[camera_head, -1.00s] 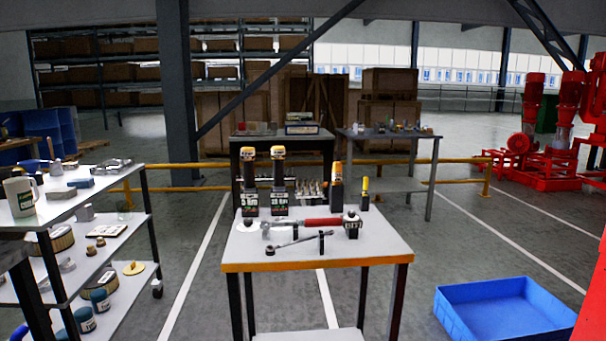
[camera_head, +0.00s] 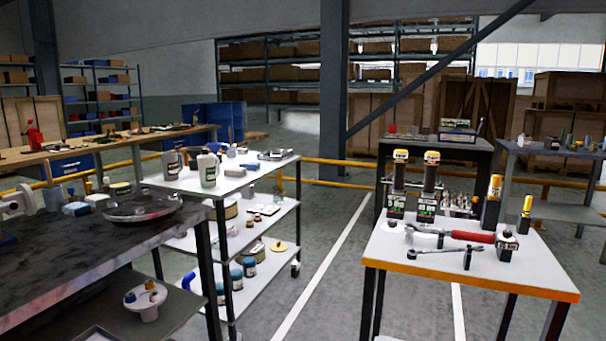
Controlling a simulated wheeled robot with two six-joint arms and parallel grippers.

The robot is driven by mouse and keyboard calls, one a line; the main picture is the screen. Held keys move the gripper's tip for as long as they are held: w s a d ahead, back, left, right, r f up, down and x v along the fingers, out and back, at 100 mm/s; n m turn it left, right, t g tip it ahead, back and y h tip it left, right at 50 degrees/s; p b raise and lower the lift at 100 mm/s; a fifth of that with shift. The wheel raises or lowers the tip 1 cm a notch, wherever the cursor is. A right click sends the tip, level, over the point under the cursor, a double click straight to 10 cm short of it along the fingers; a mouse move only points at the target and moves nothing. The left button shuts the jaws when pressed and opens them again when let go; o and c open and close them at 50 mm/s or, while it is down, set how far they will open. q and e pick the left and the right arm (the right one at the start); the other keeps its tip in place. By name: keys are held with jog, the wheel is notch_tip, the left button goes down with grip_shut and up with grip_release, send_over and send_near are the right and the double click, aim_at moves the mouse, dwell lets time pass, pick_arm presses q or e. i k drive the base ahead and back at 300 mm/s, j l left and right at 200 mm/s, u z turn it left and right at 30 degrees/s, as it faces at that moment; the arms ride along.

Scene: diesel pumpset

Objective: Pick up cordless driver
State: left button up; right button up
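I cannot make out a cordless driver for certain in the head view. The white-topped table (camera_head: 470,272) at right holds two tall black tools with yellow-and-white tops (camera_head: 397,185), a red-handled wrench (camera_head: 468,236), a ratchet-like tool (camera_head: 440,249) and shorter black-and-yellow pieces (camera_head: 493,200). A blue curved object (camera_head: 187,280) shows low by the cart, partly hidden; I cannot tell what it is. Neither of my grippers is in view.
A white three-shelf cart (camera_head: 265,172) with mugs and small parts stands in the middle. A dark bench (camera_head: 60,258) with a round metal plate (camera_head: 140,209) fills the near left. Open floor (camera_head: 325,275) lies between cart and table. Yellow rails (camera_head: 335,184) run behind.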

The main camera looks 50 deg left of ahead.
aim_at(400, 157)
jog(key=u, duration=1.3)
jog(key=i+j, duration=0.1)
